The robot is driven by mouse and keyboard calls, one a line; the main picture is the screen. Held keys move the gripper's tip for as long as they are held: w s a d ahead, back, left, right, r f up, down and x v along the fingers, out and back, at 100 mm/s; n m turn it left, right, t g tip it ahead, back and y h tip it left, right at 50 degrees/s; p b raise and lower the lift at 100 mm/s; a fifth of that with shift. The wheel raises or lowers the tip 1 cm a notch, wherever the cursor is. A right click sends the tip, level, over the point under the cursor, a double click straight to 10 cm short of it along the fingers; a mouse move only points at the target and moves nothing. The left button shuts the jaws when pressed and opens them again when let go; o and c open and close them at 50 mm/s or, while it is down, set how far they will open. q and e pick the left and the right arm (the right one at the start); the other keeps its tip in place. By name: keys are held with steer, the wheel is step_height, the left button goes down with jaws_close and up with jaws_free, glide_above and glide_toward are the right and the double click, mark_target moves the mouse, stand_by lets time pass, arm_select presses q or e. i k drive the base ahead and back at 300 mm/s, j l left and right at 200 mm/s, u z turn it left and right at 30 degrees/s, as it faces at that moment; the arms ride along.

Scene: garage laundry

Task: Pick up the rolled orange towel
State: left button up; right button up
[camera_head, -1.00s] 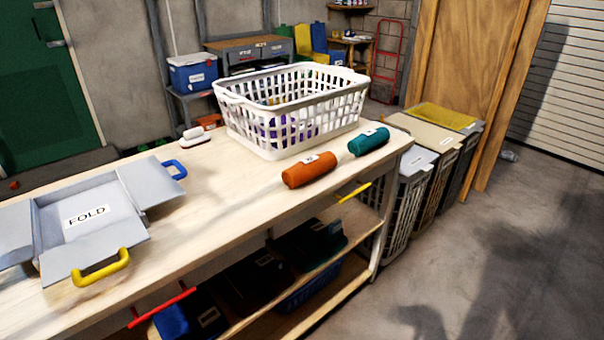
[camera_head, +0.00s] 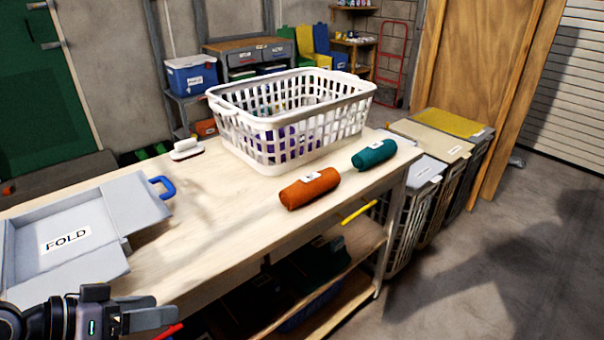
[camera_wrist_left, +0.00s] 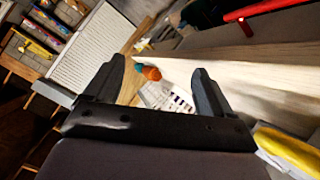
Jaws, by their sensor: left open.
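The rolled orange towel (camera_head: 310,188) lies on the wooden table, near its front edge, with a small white label on top. In the left wrist view the orange towel (camera_wrist_left: 152,73) shows small and far off between the fingers. My left gripper (camera_head: 160,312) is at the lower left of the head view, in front of the table and well away from the towel. In the left wrist view its two fingers (camera_wrist_left: 160,85) are spread apart with nothing between them. My right gripper is not in view.
A rolled teal towel (camera_head: 375,154) lies just right of the orange one. A white laundry basket (camera_head: 300,150) stands behind both. A grey folding board (camera_head: 70,235) and a brush (camera_head: 187,149) are to the left. The tabletop between board and orange towel is clear.

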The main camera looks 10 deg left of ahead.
mark_target(308, 187)
steer(key=i+l, duration=0.2)
steer(key=i, duration=0.2)
steer(key=i+l, duration=0.2)
steer(key=i, duration=0.2)
steer(key=i+l, duration=0.2)
steer(key=i, duration=0.2)
